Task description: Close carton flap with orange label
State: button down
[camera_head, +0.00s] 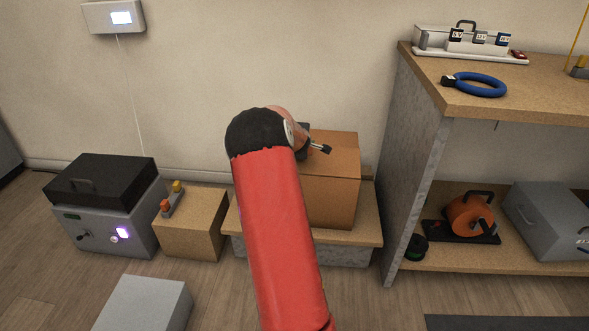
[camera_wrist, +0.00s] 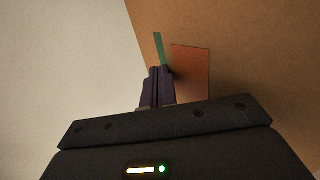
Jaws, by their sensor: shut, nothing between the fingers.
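The brown cardboard carton (camera_head: 335,200) stands on a low wood-topped platform, partly hidden behind my red arm. Its top (camera_head: 345,143) looks roughly flat, but I cannot tell how far any flap stands open. My gripper (camera_head: 327,149) is shut and empty, over the carton's top. In the wrist view, the shut fingertips (camera_wrist: 158,72) are just left of an orange label (camera_wrist: 190,75) on a brown carton surface (camera_wrist: 255,45). A thin green strip (camera_wrist: 158,48) shows just beyond the fingertips. I cannot tell whether the fingers touch the cardboard.
Left of the carton are a wooden block (camera_head: 190,228) with a small orange-and-yellow part and a grey box with a black lid (camera_head: 100,180). A shelf unit (camera_head: 418,160) stands close on the right. The wall (camera_head: 200,90) is right behind.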

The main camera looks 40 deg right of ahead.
jog(key=shift+w+d+f+b, duration=0.15)
jog(key=shift+f+b, duration=0.25)
jog(key=shift+f, duration=0.25)
